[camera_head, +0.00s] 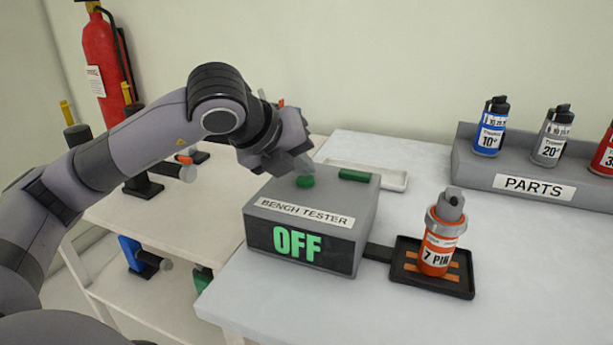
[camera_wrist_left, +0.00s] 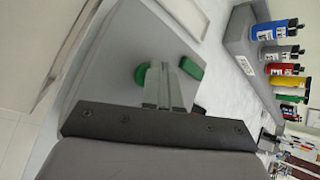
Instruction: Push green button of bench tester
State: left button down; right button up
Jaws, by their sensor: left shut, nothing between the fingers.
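The grey bench tester (camera_head: 330,199) sits on the white table, with a green "OFF" display on its front. Its round green button (camera_head: 305,182) is on top, at the left, and also shows in the left wrist view (camera_wrist_left: 141,76). A green bar (camera_head: 355,175) lies on top to its right and also shows in the wrist view (camera_wrist_left: 190,67). My left gripper (camera_head: 303,166) is shut and empty, its fingertips just over or beside the round button. I cannot tell whether they touch it. My right gripper is not in view.
An orange canister marked "7 PIN" (camera_head: 439,240) stands on a black tray (camera_head: 432,286) right of the tester. A grey PARTS rack (camera_head: 468,174) with several bottles is at the back right. A white tray (camera_head: 395,181) lies behind the tester. A fire extinguisher (camera_head: 100,60) is at the far left.

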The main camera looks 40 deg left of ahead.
aim_at(301, 180)
pick_arm(q)
jog(key=shift+f, duration=0.15)
jog(key=shift+r, duration=0.65)
jog(key=shift+r+p, duration=1.95)
jog(key=shift+r, duration=1.05)
